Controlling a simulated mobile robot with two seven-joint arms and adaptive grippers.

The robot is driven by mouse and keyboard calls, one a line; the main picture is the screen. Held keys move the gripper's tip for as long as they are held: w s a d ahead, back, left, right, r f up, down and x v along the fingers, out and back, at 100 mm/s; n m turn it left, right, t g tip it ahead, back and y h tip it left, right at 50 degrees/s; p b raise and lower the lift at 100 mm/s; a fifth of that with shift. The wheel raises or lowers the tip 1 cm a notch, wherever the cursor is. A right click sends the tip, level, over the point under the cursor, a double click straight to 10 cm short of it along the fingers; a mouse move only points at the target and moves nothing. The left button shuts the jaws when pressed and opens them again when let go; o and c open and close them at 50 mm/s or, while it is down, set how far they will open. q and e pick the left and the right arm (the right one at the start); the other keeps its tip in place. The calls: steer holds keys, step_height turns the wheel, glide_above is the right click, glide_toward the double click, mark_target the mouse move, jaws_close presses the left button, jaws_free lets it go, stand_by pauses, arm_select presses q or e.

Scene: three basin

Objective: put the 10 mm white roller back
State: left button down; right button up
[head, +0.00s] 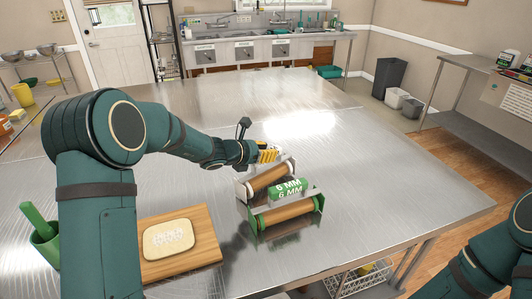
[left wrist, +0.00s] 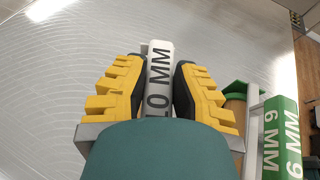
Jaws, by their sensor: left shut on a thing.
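The white roller (head: 268,177) has a wooden cylinder and pale end plates, and lies just behind the green 6 mm roller (head: 290,211) in the head view. My left gripper (head: 265,155) is at its far side, shut on its white block. In the left wrist view, the block marked 10 MM (left wrist: 158,65) is between the yellow-backed fingers (left wrist: 158,85). I cannot tell whether the white roller touches the table. The green 6 MM block (left wrist: 282,140) shows at the right of that view. My right gripper is out of view; only my right arm shows.
A wooden board (head: 204,247) with a slab of dough (head: 169,239) lies at the near left of the steel table (head: 390,165). A green container (head: 44,243) stands at its left. The table is clear behind and right of the rollers. A sink counter (head: 265,47) stands at the back.

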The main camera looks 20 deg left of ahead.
arm_select(q)
steer(key=shift+s+f+b, duration=0.1)
steer(key=shift+f+b, duration=0.6)
steer(key=shift+b, duration=0.05)
steer(key=c, duration=1.2)
jaws_free()
steer(key=shift+f, duration=0.1)
steer(key=o, duration=0.3)
steer(key=shift+r, duration=0.25)
